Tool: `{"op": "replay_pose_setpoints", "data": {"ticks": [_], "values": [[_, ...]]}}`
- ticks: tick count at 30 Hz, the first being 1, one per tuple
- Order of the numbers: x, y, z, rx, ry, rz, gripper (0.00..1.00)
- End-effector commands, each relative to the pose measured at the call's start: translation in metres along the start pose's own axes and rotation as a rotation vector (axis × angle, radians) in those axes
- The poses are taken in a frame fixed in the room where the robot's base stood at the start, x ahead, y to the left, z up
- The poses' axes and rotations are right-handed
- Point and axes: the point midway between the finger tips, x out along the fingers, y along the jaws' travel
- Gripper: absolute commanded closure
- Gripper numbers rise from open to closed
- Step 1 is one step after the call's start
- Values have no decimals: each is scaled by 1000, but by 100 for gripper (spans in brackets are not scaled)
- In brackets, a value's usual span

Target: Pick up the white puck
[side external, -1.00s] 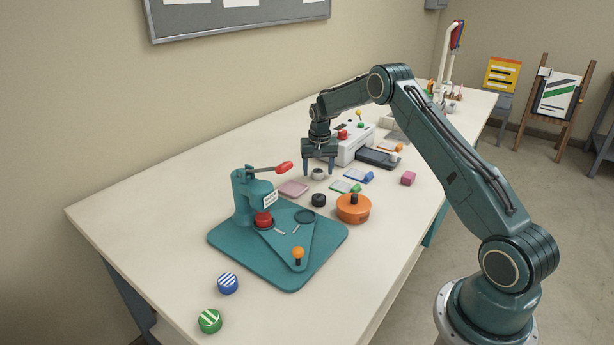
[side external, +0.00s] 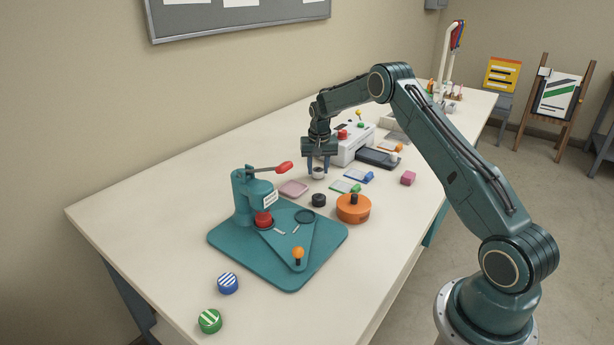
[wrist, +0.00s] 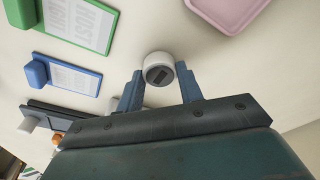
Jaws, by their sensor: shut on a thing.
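The white puck (side external: 319,172) is a small white cylinder with a dark mark on its top. It stands on the table beyond the teal press, close to the white machine. My gripper (side external: 319,170) points down at it, with a finger on either side. In the wrist view the puck (wrist: 158,69) sits between the two blue-grey fingertips (wrist: 160,76), and the jaws are shut on it. I cannot tell any gap between the puck and the table.
A pink tray (side external: 293,188), a black puck (side external: 318,200) and an orange round piece (side external: 353,208) lie nearby. The teal press (side external: 248,195) stands nearer the camera. Green (side external: 345,187) and blue (side external: 358,176) card holders lie to the right. The white machine (side external: 352,148) stands just behind.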

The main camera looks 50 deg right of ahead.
Motion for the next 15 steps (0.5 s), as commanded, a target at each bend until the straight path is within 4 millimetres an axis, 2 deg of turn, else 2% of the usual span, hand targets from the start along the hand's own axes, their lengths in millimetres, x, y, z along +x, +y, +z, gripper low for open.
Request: {"op": "replay_pose_setpoints", "data": {"ticks": [8,15], "values": [[-30,0,-5,0,3,-1,86],[-77,0,-12,0,5,-2,86]]}}
